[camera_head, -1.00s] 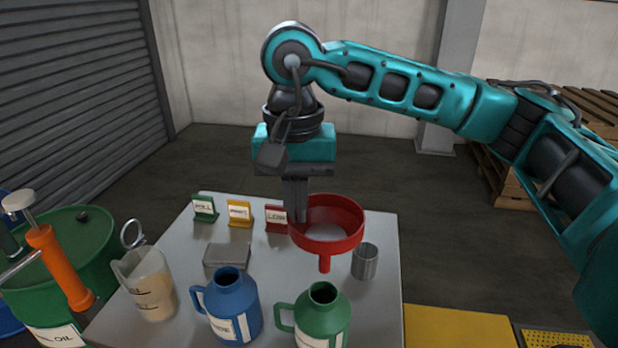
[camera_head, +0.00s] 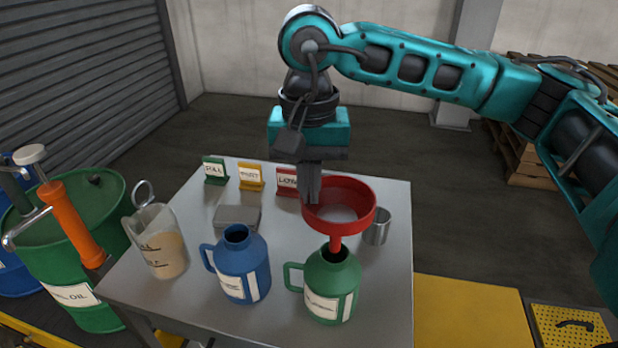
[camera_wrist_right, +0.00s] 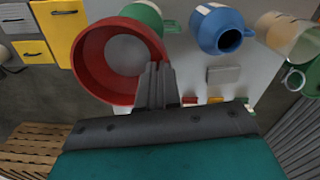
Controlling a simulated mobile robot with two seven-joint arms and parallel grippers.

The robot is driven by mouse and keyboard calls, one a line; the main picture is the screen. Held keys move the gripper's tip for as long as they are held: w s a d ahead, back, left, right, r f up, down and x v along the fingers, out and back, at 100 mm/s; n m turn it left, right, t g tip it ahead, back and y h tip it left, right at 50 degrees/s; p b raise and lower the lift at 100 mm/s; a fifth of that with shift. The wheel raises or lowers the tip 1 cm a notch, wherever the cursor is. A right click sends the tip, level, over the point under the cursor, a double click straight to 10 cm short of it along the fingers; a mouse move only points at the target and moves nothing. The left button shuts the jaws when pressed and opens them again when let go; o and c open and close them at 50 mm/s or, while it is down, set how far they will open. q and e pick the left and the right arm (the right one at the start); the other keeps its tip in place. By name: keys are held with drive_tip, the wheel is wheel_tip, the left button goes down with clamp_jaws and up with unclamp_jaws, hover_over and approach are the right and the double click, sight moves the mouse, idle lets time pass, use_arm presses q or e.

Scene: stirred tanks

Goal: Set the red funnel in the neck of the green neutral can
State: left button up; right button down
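The red funnel (camera_head: 352,222) is upright, its spout pointing down just at or above the neck of the green can (camera_head: 331,287); I cannot tell whether the tip is inside. My right gripper (camera_head: 311,196) is shut on the left side of the funnel's rim. In the right wrist view, the fingers (camera_wrist_right: 157,86) pinch the wall of the funnel (camera_wrist_right: 92,52), which partly hides the green can (camera_wrist_right: 148,14). The green can stands upright on the table, handle to the left. My left gripper is not in view.
A blue can (camera_head: 240,265) stands left of the green can on the grey table (camera_head: 180,312). A clear jug (camera_head: 156,242) is farther left. A metal cup (camera_head: 377,228) stands close right of the funnel. Behind are a grey block (camera_head: 237,218) and small label signs (camera_head: 250,177).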

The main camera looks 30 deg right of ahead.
drive_tip(key=shift+f+b, duration=1.1)
drive_tip(key=shift+f, duration=0.65)
drive_tip(key=shift+f+b, duration=0.45)
drive_tip(key=shift+b, duration=0.25)
drive_tip(key=shift+f+b, duration=0.3)
drive_tip(key=shift+f, duration=0.15)
drive_tip(key=c, duration=1.3)
unclamp_jaws()
drive_tip(key=shift+o, duration=0.2)
